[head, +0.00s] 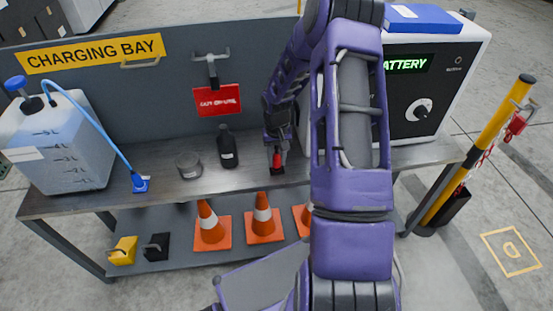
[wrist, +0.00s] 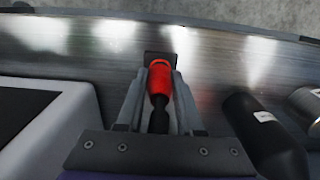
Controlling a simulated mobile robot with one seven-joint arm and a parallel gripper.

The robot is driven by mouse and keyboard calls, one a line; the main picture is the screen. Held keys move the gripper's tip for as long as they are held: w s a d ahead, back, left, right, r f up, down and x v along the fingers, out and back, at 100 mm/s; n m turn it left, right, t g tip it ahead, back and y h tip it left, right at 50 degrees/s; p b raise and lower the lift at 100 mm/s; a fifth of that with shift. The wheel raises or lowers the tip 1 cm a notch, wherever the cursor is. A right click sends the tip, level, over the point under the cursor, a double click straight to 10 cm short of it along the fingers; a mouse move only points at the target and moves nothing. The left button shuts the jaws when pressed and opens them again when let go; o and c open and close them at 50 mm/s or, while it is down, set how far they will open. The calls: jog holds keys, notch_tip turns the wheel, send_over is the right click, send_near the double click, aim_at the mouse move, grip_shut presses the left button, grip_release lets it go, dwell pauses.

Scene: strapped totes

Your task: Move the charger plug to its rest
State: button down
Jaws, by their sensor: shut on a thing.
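My gripper (head: 278,157) is above the metal bench, in front of the grey back panel. It is shut on the charger plug (head: 277,164), a small red piece with a black part. In the wrist view the plug (wrist: 161,77) lies between the two fingers of my gripper (wrist: 160,85), with a black shaft behind its red end. A dark square piece shows just beyond the red end; I cannot tell whether it belongs to the plug or is a separate rest. A grey bracket (head: 211,70) sticks out of the panel above a red sign.
On the bench (head: 250,184) stand a black bottle (head: 228,150), a grey tin (head: 188,166), a blue-capped jug (head: 55,145) and the white battery cabinet (head: 440,95). Cones (head: 263,222) stand on the lower shelf. A yellow post (head: 480,145) with a red piece stands right.

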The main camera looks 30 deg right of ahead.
jog(key=shift+f, duration=0.55)
jog(key=shift+c, duration=2.3)
grip_release()
notch_tip(320, 180, up, 17)
jog(key=p, duration=0.2)
jog(key=shift+r+p, duration=0.2)
jog(key=shift+p, duration=0.1)
